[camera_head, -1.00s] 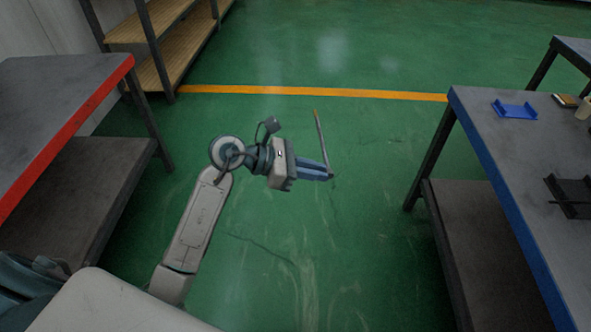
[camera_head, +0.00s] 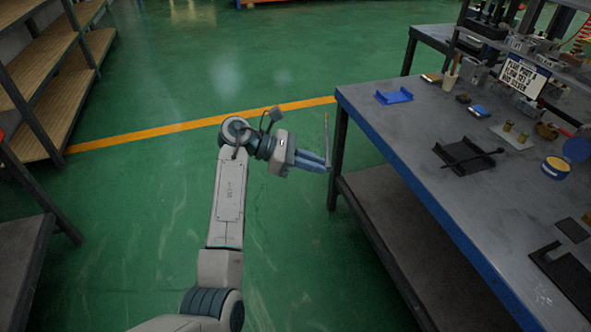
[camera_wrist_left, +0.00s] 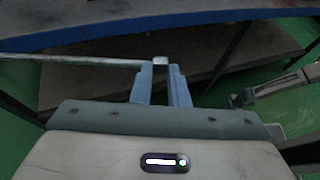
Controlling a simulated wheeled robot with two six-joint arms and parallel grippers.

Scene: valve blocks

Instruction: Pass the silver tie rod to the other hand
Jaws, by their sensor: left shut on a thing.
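The silver tie rod (camera_head: 326,135) is a thin, light rod held by one end in my left gripper (camera_head: 328,165). In the head view it stands out from the fingertips, its far end near the blue edge of the right-hand workbench. In the left wrist view the rod (camera_wrist_left: 75,59) runs to the left from the blue fingers (camera_wrist_left: 160,72), which are shut on its end. The left arm is stretched out over the green floor, left of the bench. My right gripper is not seen in the head view.
A grey workbench (camera_head: 400,150) with a blue edge stands at the right. On it are a blue tray (camera_head: 394,96), a black holder (camera_head: 464,156), a yellow round container (camera_head: 555,167) and a sign (camera_head: 522,74). Wooden shelves (camera_head: 45,75) stand at left. Green floor between is clear.

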